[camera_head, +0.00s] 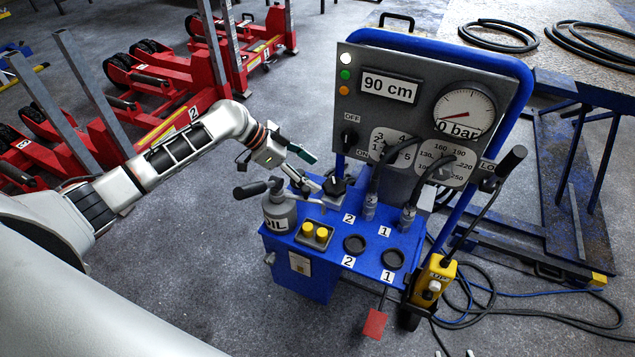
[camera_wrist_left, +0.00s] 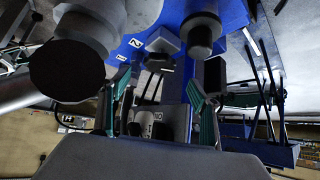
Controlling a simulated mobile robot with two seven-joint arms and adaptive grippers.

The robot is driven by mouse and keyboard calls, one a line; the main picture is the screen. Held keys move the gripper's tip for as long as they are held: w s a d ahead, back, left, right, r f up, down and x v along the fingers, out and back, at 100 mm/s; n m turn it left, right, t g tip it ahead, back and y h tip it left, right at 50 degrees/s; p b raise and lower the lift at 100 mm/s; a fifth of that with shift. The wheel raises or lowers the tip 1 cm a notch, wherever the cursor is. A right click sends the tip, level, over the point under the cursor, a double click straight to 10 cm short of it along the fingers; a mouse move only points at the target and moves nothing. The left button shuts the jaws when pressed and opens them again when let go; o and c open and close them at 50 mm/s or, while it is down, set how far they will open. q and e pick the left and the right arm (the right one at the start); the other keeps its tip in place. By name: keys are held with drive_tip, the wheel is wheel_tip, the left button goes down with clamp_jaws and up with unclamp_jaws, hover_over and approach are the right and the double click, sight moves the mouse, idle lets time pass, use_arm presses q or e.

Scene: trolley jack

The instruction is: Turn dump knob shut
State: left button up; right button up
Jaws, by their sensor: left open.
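A black knob on a grey block (camera_head: 335,186), which looks like the dump knob, sits on top of the blue trolley (camera_head: 330,262) near its panel. My left gripper (camera_head: 307,168) is open, just left of and above this knob, with one teal finger toward the panel. It appears apart from the knob, though the exact gap is hard to judge. The left wrist view shows both fingers (camera_wrist_left: 165,85) spread apart, with part of the blue trolley beyond them. I cannot clearly pick out the knob there. My right gripper is not in view.
A grey oil can (camera_head: 279,208) with a black-ended handle stands close in front of my left gripper. Black hoses (camera_head: 378,170) rise from the trolley to the panel (camera_head: 415,115). Red jacks (camera_head: 160,110) stand at the left. Grey floor (camera_head: 190,270) is clear at lower left.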

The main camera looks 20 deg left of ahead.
sight(333, 185)
use_arm(q)
drive_tip(key=shift+b+x, duration=0.7)
drive_tip(key=shift+x, duration=3)
drive_tip(key=shift+r, duration=0.1)
drive_tip(key=c, duration=1.1)
